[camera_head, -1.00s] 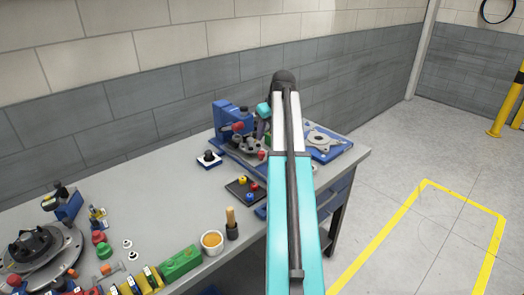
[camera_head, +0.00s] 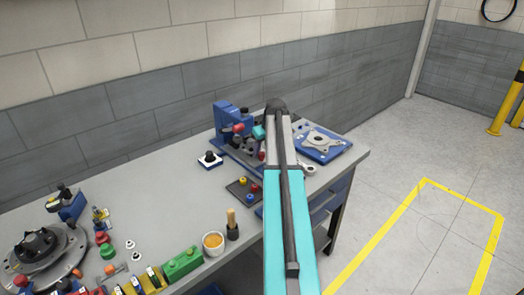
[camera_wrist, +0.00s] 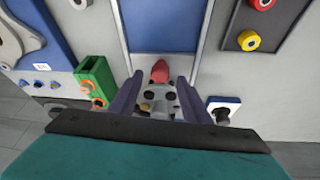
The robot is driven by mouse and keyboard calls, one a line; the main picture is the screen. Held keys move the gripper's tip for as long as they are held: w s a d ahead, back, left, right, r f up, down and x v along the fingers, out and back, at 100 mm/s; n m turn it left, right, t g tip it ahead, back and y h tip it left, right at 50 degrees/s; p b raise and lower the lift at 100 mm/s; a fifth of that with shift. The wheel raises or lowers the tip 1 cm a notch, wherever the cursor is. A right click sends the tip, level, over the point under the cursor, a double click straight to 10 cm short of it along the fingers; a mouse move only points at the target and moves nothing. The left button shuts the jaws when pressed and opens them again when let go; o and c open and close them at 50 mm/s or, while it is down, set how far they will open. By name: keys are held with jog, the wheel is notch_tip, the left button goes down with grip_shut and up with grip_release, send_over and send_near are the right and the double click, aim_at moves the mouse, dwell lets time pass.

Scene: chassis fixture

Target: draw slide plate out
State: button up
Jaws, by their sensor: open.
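The blue fixture (camera_head: 228,118) stands at the back of the bench, with a red knob (camera_head: 238,128) on it. In the wrist view a blue slide surface (camera_wrist: 165,25) between pale grey rails runs up the picture. At its near end is a red knob (camera_wrist: 160,70) above a grey block (camera_wrist: 158,97) with dark round holes. I cannot tell for sure which part is the slide plate. My gripper (camera_wrist: 159,84) is open, its two purple-grey fingers on either side of the knob and block. Contact cannot be told. In the head view my arm hides the gripper.
A blue plate with a grey flange (camera_head: 322,142) lies right of my arm.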

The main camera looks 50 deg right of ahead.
jog(key=shift+x, duration=1)
grip_shut()
